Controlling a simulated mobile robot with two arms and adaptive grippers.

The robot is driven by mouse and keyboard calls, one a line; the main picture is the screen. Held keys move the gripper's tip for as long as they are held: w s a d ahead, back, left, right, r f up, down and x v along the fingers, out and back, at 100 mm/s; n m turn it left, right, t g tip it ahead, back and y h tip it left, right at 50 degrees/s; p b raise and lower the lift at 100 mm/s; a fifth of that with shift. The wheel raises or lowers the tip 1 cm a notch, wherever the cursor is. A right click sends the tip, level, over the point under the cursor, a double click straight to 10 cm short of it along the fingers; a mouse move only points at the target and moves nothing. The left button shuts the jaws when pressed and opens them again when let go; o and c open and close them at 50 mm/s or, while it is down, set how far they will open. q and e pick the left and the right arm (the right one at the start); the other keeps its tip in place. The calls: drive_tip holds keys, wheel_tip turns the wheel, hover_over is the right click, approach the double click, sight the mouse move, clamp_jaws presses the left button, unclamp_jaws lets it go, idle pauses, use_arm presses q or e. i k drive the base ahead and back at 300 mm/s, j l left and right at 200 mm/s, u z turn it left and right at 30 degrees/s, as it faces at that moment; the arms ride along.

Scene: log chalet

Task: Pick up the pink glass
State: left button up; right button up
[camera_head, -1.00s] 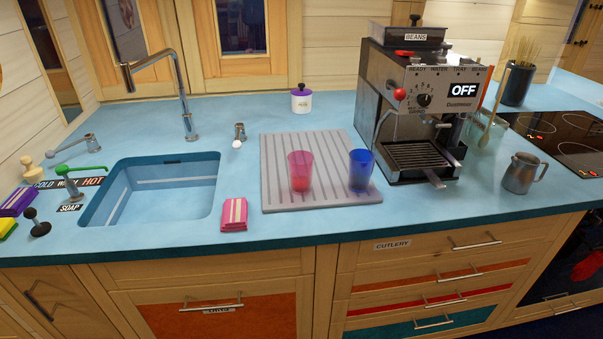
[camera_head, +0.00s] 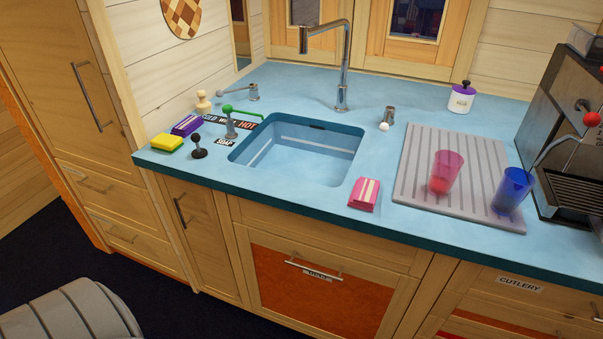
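The pink glass (camera_head: 446,172) stands upright on the grey ribbed drying mat (camera_head: 413,165), right of the sink. It is see-through, with a redder patch near its bottom. A blue glass (camera_head: 512,190) stands on the same mat, to the right of the pink one and apart from it. Neither of my grippers shows in the head view.
The sink (camera_head: 310,150) with a tall tap (camera_head: 345,60) lies left of the mat. The coffee machine (camera_head: 565,130) stands at the right. A white jar (camera_head: 461,98) stands behind the mat.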

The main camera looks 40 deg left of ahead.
sight(447, 165)
drive_tip(key=k+j+z, duration=0.15)
drive_tip(key=j+z, duration=0.2)
drive_tip(key=k+j+z, duration=0.2)
drive_tip(key=j+z, duration=0.15)
drive_tip(key=j, duration=0.1)
